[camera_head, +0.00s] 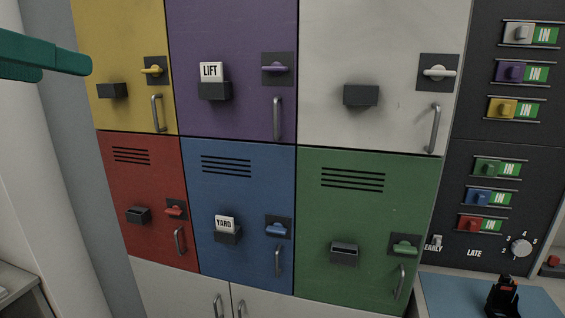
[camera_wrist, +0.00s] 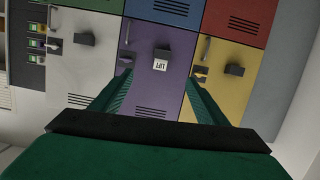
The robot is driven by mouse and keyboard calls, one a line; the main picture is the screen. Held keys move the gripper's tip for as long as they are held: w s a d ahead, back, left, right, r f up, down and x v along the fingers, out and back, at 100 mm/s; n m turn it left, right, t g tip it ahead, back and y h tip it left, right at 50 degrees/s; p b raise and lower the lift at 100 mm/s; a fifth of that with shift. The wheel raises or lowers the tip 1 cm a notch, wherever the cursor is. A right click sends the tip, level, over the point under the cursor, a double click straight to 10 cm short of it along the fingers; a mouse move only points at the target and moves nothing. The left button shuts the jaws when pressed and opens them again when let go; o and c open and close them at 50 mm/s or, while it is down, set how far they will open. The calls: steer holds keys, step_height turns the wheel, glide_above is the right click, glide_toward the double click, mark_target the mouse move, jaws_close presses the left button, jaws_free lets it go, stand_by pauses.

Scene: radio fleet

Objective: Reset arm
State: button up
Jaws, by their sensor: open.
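My gripper (camera_wrist: 158,82) is open and empty in the wrist view, its two teal fingers apart in front of the purple locker door (camera_wrist: 155,90). In the head view, part of my gripper (camera_head: 45,56) shows at the upper left edge, left of the yellow door (camera_head: 125,35). The wrist view is upside down relative to the head view. No contact between the fingers and the lockers shows.
Yellow, purple, white, red (camera_head: 150,240), blue and green locker doors look shut. LIFT (camera_head: 211,72) and YARD (camera_head: 225,224) cards sit in the purple and blue holders. A dark panel shows several IN sliders. A black radio (camera_head: 504,297) stands on a blue surface (camera_head: 450,300).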

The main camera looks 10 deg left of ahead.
steer(key=w+a+f+n+t, duration=0.2)
steer(key=w+f+n, duration=0.1)
steer(key=w+f, duration=0.85)
steer(key=w+a+f+n+t, duration=0.1)
steer(key=w+a+f+n, duration=0.15)
steer(key=w+f, duration=0.9)
steer(key=d+f+n+y, duration=0.1)
steer(key=d+f, duration=0.3)
steer(key=f, duration=0.7)
steer(key=d+f+n+y, duration=0.1)
steer(key=d+f+n, duration=0.15)
steer(key=f, duration=0.85)
steer(key=d+f+y, duration=0.1)
steer(key=d+f, duration=0.4)
steer(key=f, duration=0.6)
steer(key=s+d+f+g+y, duration=0.2)
steer(key=s+d+f, duration=1.35)
steer(key=f, duration=0.35)
steer(key=s+d+m+h, duration=0.1)
steer(key=s+d, duration=0.3)
steer(key=s, duration=0.4)
steer(key=s+d+m+h, duration=0.1)
steer(key=s+d+m, duration=0.3)
steer(key=s, duration=0.5)
steer(key=s+d+r+m+h, duration=0.1)
steer(key=s+d+m, duration=0.2)
steer(key=s, duration=0.6)
steer(key=shift+d+g, duration=0.4)
steer(key=shift+d, duration=0.05)
